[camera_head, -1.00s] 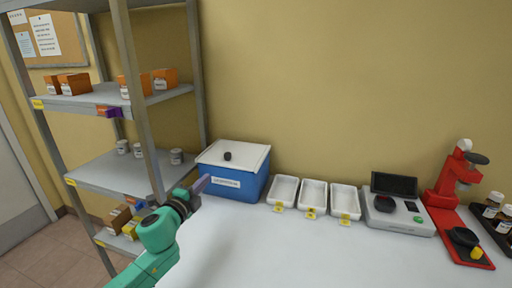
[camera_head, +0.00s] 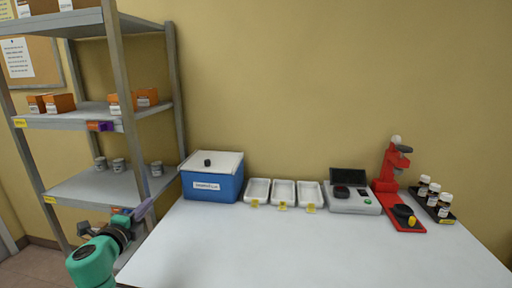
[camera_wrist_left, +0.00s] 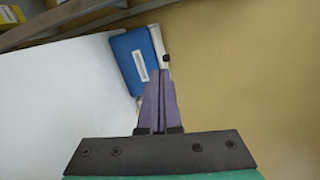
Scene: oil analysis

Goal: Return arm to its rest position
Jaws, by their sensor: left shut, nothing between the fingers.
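My left arm comes in at the lower left of the head view, green with a dark wrist. My left gripper (camera_head: 145,208) is at the table's left edge, left of the blue box (camera_head: 212,188) with a white lid. Its purple fingers are shut with nothing between them. In the left wrist view the closed fingers (camera_wrist_left: 158,100) point toward the blue box (camera_wrist_left: 134,62), and they overlap its lower edge in the picture. My right gripper is not in view.
A metal shelf (camera_head: 85,185) with orange boxes and small jars stands close to my left arm. On the white table (camera_head: 290,245) are three white trays (camera_head: 283,192), a scale (camera_head: 352,204), a red press (camera_head: 393,170) and several bottles (camera_head: 434,195). The table's front is clear.

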